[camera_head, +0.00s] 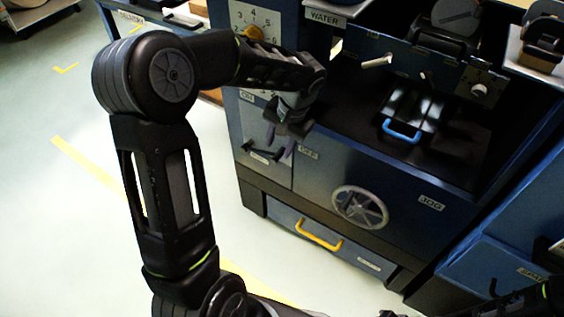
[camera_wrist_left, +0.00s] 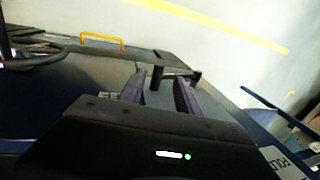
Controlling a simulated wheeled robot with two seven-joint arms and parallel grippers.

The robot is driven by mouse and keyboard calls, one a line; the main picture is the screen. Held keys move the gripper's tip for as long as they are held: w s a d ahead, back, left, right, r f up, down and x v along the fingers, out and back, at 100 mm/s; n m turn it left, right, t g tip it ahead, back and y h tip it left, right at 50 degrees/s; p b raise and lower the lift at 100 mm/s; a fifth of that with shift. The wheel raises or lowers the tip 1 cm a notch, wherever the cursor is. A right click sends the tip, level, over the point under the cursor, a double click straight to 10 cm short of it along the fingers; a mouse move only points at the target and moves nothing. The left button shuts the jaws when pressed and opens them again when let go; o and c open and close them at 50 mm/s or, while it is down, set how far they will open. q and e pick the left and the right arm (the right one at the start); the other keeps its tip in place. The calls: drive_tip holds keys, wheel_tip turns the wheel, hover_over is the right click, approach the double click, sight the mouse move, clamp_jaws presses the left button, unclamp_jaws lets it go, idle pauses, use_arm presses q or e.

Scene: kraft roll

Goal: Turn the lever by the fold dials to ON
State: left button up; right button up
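The lever (camera_head: 262,153) is a small dark handle low on the blue cabinet front, below the fold dial (camera_head: 240,15). An ON label (camera_head: 247,96) is above it and an OFF label (camera_head: 309,150) is to its right. My left gripper (camera_head: 281,143) points down at the lever, its purple-grey fingers close to it. In the left wrist view the gripper (camera_wrist_left: 157,92) is open, and the dark lever (camera_wrist_left: 158,74) shows between and just beyond the fingertips, with gaps beside it. Contact cannot be told. Dark parts of my right arm show at the lower right; its fingers are unclear.
A spoked handwheel (camera_head: 360,207) and a yellow drawer handle (camera_head: 318,235) are right of and below the lever. A blue handle (camera_head: 402,130) lies in the dark bay above. A WATER label (camera_head: 324,19) hangs near the top. Floor to the left is open.

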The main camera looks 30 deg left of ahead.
sight(275, 159)
use_arm(q)
drive_tip(key=shift+f, duration=0.1)
drive_tip(key=b+x, duration=0.1)
drive_tip(key=x, duration=0.6)
drive_tip(key=shift+f, duration=0.4)
drive_tip(key=shift+c, duration=0.3)
clamp_jaws()
idle(0.8)
